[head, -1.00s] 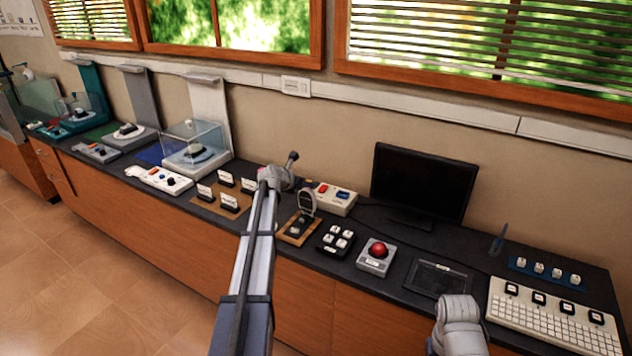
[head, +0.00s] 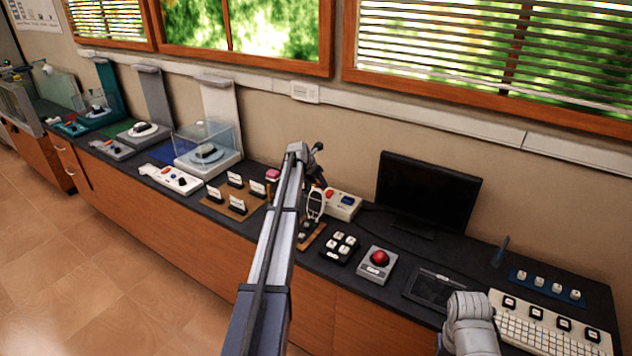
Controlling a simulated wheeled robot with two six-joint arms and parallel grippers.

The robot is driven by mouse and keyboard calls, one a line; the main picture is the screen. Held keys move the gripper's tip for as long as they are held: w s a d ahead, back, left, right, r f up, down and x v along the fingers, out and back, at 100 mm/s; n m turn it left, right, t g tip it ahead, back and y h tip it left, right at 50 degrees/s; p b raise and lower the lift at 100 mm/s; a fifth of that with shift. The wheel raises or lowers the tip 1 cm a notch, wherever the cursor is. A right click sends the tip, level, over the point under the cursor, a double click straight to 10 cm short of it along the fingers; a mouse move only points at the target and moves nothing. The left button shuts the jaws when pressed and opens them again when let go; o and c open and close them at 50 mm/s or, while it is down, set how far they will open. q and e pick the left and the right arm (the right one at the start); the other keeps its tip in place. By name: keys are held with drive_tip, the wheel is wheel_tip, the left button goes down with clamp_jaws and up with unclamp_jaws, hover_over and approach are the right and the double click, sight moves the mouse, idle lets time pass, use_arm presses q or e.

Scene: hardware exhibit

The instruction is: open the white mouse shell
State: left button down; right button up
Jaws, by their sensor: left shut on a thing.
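The white mouse shell (head: 316,204) stands raised, roughly upright, above its small wooden base (head: 312,239) on the dark counter. My left arm reaches up from the bottom of the picture and covers the left part of the base. My left gripper (head: 313,180) is at the top of the shell, shut on its upper edge. The fingertips are mostly hidden behind the arm's end. My right arm shows only as a grey link at the lower right, and its gripper is out of the picture.
Right of the shell are a black pad with white keys (head: 339,246), a red-button box (head: 377,262) and a dark tablet (head: 436,290). Behind are a beige box (head: 343,203) and a monitor (head: 427,194). Label cards (head: 237,204) and a pink block (head: 272,175) are left.

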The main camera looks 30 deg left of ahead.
use_arm(q)
drive_tip(key=shift+w+a+r+g, duration=0.1)
drive_tip(key=shift+w+a+g, duration=0.2)
drive_tip(key=shift+w+a, duration=0.15)
drive_tip(key=c, duration=0.8)
unclamp_jaws()
drive_tip(key=shift+o, duration=1.4)
drive_tip(key=shift+d+f, duration=0.1)
drive_tip(key=shift+f, duration=0.1)
drive_tip(key=shift+d+r, duration=0.1)
drive_tip(key=shift+s+r+p, duration=0.3)
drive_tip(key=shift+r+p, duration=0.35)
drive_tip(key=shift+p, duration=0.2)
drive_tip(key=p+v, duration=0.5)
drive_tip(key=v, duration=0.1)
